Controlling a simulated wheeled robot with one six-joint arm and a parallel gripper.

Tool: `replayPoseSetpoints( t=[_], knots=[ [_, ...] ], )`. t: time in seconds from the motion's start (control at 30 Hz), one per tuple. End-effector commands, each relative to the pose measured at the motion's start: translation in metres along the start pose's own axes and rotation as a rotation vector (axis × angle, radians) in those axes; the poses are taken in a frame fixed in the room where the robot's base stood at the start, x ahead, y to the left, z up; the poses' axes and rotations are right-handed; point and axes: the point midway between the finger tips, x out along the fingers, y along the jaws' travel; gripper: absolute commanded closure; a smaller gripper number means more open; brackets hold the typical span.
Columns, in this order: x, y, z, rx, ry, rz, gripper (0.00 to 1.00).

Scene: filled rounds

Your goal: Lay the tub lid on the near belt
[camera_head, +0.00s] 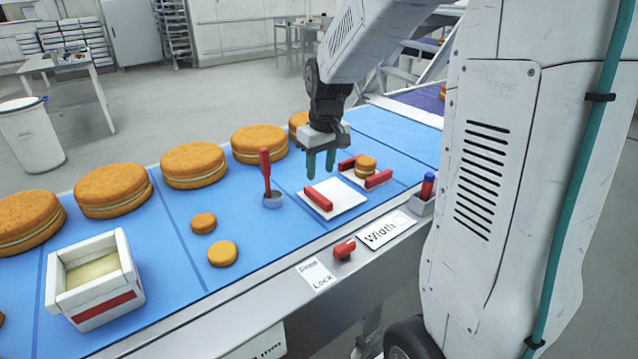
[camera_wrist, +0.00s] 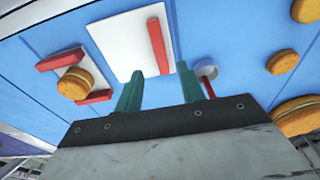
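A white square plate with one red bar (camera_head: 343,197) lies flat on the blue belt (camera_head: 290,225); it also shows in the wrist view (camera_wrist: 128,42). It is the most lid-like thing in view, but I cannot tell for sure that it is the tub lid. The white tub (camera_head: 112,300) with a red band stands at the lower left, its top open on a pale cream fill (camera_head: 92,272). My gripper (camera_head: 320,172) hangs above the belt just behind the plate, pointing down. Its two green fingers are apart with nothing between them, also in the wrist view (camera_wrist: 160,82).
A red-handled tool (camera_head: 265,170) stands in a small grey cup left of my gripper. A second white plate holds a small sandwich round (camera_head: 366,166) between red bars. Two small rounds (camera_head: 222,254) lie nearer the tub. Large filled rounds (camera_head: 194,165) line the far side.

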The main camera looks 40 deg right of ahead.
Motion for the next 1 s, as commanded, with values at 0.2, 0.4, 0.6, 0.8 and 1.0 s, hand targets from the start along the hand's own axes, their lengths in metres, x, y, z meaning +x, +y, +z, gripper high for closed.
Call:
replayPoseSetpoints(
  t=[0.2,0.4,0.6,0.8,1.0],
  knots=[
    [-0.034,0.000,0.000,0.000,0.002,0.001,0.61],
    [-0.052,-0.011,0.011,0.000,0.002,0.001,0.61],
    [-0.089,-0.062,0.075,0.001,0.005,0.002,0.61],
    [-0.108,-0.108,0.162,0.014,0.002,0.003,0.61],
    [-0.105,-0.128,0.225,0.027,-0.002,0.006,0.61]
  ],
)
